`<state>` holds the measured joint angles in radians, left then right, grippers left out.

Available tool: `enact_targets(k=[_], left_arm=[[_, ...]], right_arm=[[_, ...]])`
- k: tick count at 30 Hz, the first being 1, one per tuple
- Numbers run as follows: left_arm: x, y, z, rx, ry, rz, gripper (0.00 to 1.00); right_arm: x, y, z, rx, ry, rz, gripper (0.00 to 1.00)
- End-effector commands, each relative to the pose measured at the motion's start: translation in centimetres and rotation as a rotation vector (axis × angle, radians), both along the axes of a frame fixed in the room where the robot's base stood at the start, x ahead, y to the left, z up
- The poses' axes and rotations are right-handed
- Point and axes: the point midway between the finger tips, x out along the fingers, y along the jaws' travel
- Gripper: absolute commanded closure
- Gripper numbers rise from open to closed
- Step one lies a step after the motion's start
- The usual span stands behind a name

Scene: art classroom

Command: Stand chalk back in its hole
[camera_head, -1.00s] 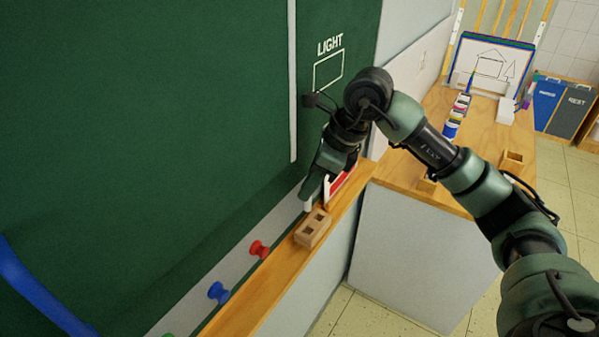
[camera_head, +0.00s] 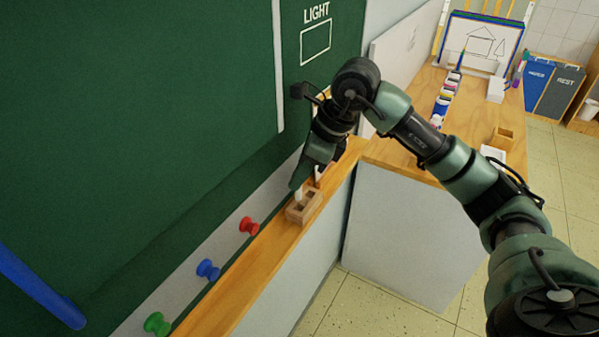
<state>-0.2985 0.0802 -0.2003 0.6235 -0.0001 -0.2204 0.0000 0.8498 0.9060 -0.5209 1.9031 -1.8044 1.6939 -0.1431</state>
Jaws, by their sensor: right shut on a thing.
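The wooden block (camera_head: 304,211) with square holes stands on the ledge below the green chalkboard. My right gripper (camera_head: 308,178) is above the block, pointing down, shut on the white chalk (camera_head: 298,194). The chalk is roughly upright. Its lower end meets the block's top at the hole nearer the board; I cannot tell how deep it sits. Another hole in the block shows empty. The gripper's fingers hide the chalk's upper part. My left gripper is not in view.
Red (camera_head: 249,226), blue (camera_head: 207,269) and green (camera_head: 157,323) magnets lie along the board's grey lower strip. The wooden ledge (camera_head: 252,270) is clear in front of the block. A red and white thing is partly hidden behind the gripper. A wooden table (camera_head: 418,162) stands right.

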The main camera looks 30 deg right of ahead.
Motion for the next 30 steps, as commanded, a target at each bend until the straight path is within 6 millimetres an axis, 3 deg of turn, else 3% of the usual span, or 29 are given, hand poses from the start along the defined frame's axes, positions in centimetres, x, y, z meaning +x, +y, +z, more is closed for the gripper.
enact_targets(k=[21,30], left_arm=[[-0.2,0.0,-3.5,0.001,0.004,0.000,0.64],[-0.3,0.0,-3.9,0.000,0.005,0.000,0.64]], right_arm=[[0.0,0.0,-4.6,-0.001,0.000,0.000,1.00],[0.0,0.0,-5.1,-0.001,-0.001,0.000,1.00]])
